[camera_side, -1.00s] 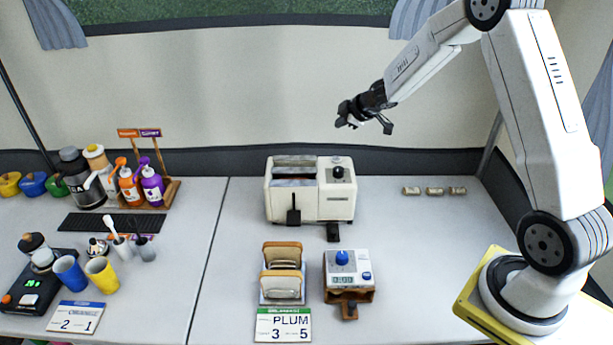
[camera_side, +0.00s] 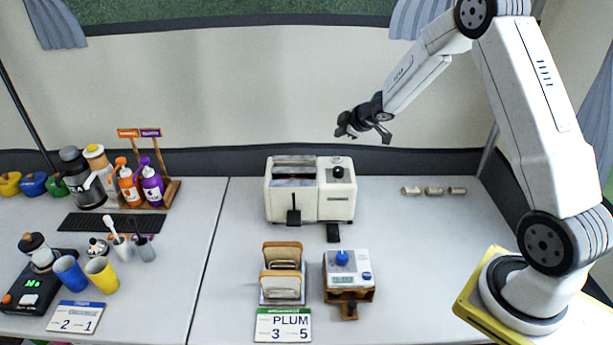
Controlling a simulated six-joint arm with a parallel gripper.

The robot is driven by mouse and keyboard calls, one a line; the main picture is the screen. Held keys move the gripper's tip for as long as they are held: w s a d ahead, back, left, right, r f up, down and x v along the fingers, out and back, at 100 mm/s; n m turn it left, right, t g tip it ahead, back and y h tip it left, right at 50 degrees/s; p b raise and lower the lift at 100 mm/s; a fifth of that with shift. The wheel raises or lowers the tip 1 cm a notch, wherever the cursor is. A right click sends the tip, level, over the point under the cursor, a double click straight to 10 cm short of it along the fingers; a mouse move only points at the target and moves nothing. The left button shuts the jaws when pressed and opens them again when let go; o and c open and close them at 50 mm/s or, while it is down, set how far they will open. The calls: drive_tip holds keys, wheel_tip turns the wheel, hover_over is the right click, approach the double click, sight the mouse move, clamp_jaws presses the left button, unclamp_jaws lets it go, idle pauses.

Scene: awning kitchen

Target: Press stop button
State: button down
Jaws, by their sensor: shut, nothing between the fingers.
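No label reading "stop" is legible in the side view. A small white timer (camera_side: 343,281) with a blue knob (camera_side: 342,258), a display and a small blue button (camera_side: 366,276) sits on a brown wooden stand at the front middle. Behind it stands a cream toaster (camera_side: 290,205) with a dark knob (camera_side: 338,171) on its top right and a dark lever on its front. My gripper (camera_side: 345,128) is shut and empty, in the air above and behind the toaster's right part, touching nothing.
A rack with toast slices (camera_side: 282,255) stands left of the timer, behind a PLUM sign (camera_side: 284,325). Several small cylinders (camera_side: 434,191) lie right of the toaster. Bottles, cups and a scale (camera_side: 32,290) crowd the left. The table right of the timer is clear.

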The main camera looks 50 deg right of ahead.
sight(339, 159)
drive_tip(key=shift+f, duration=2.9)
drive_tip(key=shift+f, duration=0.8)
idle(1.0)
drive_tip(key=shift+r, duration=0.8)
drive_tip(key=shift+r, duration=0.1)
drive_tip(key=shift+r, duration=2.45)
